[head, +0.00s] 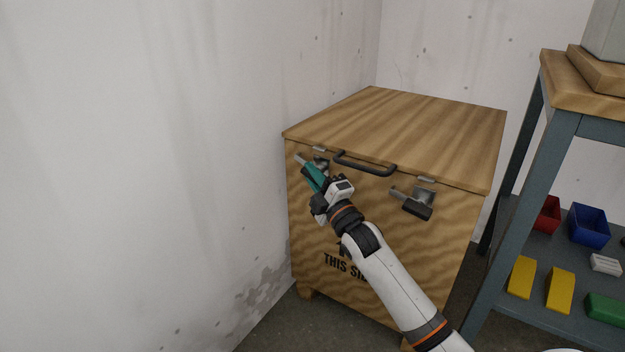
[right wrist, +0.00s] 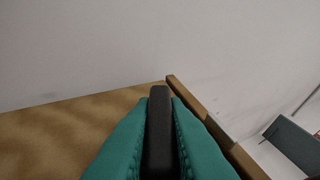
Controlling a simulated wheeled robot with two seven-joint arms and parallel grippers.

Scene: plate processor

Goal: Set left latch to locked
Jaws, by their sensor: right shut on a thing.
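The wooden crate (head: 420,130) has two latches on its front face, below the lid. The left latch (head: 321,163) shows only in part, as grey metal beside my fingers. The rest is hidden behind my right gripper (head: 312,173). In the right wrist view, its teal fingers are shut on a dark handle (right wrist: 159,120), which stands between them. From its place this is the left latch's handle. The right latch (head: 415,204) is in plain view, with a metal plate and a dark handle, and nothing touches it. My left gripper is not in view.
A black bar handle (head: 365,167) is fixed at the lid's front edge, close right of my gripper. A concrete wall (head: 150,150) stands left of the crate. A shelf (head: 545,170) with coloured bins and blocks stands at right.

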